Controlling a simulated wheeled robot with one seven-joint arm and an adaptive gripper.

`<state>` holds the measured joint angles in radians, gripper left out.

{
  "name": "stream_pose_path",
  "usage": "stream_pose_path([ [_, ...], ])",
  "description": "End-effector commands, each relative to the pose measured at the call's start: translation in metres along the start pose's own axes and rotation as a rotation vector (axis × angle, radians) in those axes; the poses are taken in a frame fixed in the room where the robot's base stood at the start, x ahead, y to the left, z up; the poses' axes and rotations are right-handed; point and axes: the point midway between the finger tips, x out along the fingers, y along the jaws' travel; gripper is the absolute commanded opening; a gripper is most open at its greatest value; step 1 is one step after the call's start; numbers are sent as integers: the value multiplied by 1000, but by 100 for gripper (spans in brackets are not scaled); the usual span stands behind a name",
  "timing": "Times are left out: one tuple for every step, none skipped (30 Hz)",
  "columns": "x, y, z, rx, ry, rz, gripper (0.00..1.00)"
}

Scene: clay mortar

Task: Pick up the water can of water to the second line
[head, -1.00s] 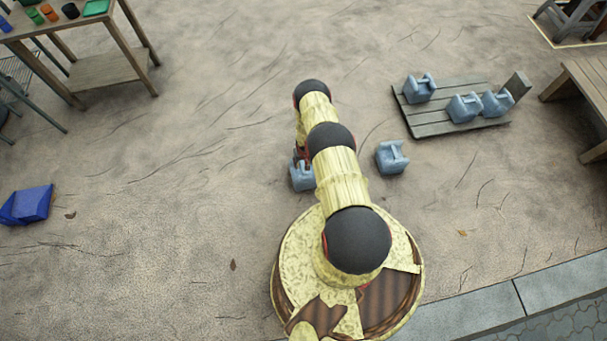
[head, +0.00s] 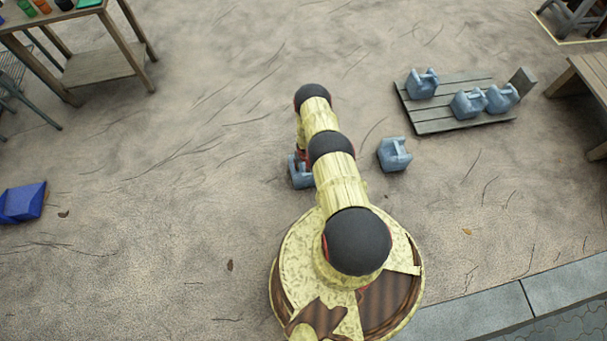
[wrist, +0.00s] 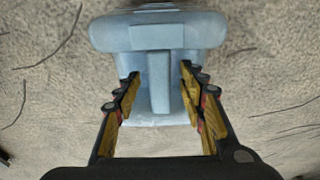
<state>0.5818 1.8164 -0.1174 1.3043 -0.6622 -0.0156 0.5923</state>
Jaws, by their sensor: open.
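A blue-grey water can (head: 299,172) stands on the ground, partly hidden behind my arm in the head view. In the wrist view the can (wrist: 185,30) fills the top middle, with its upright handle bar (wrist: 159,85) between my fingers. My gripper (wrist: 160,75) is open, its two fingers on either side of that bar with a gap on each side. A second water can (head: 394,154) stands on the ground to the right of my arm. Several more cans, one of them here (head: 422,83), sit on a wooden pallet. No fill lines can be made out.
The wooden pallet (head: 450,125) lies at the upper right, beside a wooden bench (head: 585,80). A wooden table (head: 100,68) stands at the upper left. A blue object (head: 22,203) lies at the left edge. Open ground lies between.

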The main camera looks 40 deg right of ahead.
Motion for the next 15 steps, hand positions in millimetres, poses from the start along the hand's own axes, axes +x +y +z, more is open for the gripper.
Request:
stream_pose_path([
  [0,0,0,0,0,0,40],
  [0,0,0,0,0,0,38],
  [0,0,0,0,0,0,36],
  [0,0,0,0,0,0,34],
  [0,0,0,0,0,0,32],
  [0,0,0,0,0,0,30],
  [0,0,0,0,0,0,28],
  [0,0,0,0,0,0,27],
  [0,0,0,0,0,0,24],
  [0,0,0,0,0,0,23],
  [0,0,0,0,0,0,21],
  [0,0,0,0,0,0,19],
  [0,0,0,0,0,0,17],
  [0,0,0,0,0,0,15],
  [0,0,0,0,0,0,13],
])
